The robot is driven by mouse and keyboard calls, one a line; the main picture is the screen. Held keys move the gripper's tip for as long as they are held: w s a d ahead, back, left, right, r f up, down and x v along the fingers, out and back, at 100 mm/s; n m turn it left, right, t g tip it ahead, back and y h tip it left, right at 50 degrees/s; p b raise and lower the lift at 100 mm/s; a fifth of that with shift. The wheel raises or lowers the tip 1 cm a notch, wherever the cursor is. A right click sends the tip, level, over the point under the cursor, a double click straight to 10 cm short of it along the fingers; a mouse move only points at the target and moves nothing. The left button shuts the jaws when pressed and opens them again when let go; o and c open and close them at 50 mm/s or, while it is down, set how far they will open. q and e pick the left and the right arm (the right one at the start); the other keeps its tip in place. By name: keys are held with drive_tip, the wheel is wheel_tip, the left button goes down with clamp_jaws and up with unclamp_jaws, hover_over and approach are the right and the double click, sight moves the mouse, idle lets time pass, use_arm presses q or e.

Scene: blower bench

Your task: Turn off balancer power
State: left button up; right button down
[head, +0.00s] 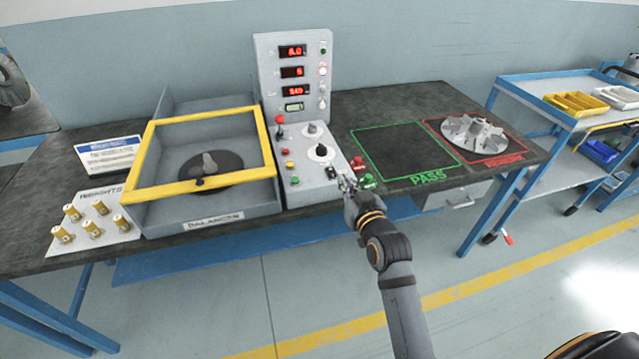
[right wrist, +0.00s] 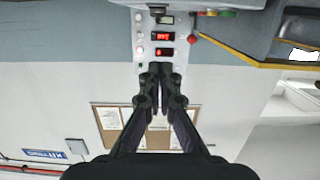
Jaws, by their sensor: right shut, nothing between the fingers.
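The balancer (head: 215,213) stands on the dark bench with a yellow-framed cover over a dark round plate. Its grey upright display panel (head: 270,62) has several lit red readouts, also seen in the right wrist view (right wrist: 163,36). The sloped control panel (head: 298,185) in front carries knobs, coloured buttons and a small black switch (head: 331,172) near its front right corner. My right gripper (head: 346,182) is shut and empty, close to that switch; I cannot tell whether it touches. In the right wrist view its fingertips (right wrist: 160,70) are together. My left gripper is out of view.
Right of the controls, red and green buttons (head: 368,181) sit near the bench front. Beyond are the green PASS area (head: 400,150), empty, and a bladed wheel (head: 472,133) in the red area. Brass weights (head: 92,228) stand at left. A blue cart is at right.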

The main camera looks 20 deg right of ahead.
hover_over(333, 176)
drive_tip(key=shift+s+d+f+p, duration=0.1)
drive_tip(key=shift+s+f+p, duration=0.2)
drive_tip(key=shift+p, duration=0.15)
drive_tip(key=f, duration=0.2)
drive_tip(key=shift+w+f, duration=0.25)
drive_tip(key=shift+f, duration=0.1)
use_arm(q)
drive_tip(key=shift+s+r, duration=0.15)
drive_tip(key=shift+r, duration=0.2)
use_arm(e)
drive_tip(key=shift+f, duration=0.7)
drive_tip(key=shift+w, duration=0.1)
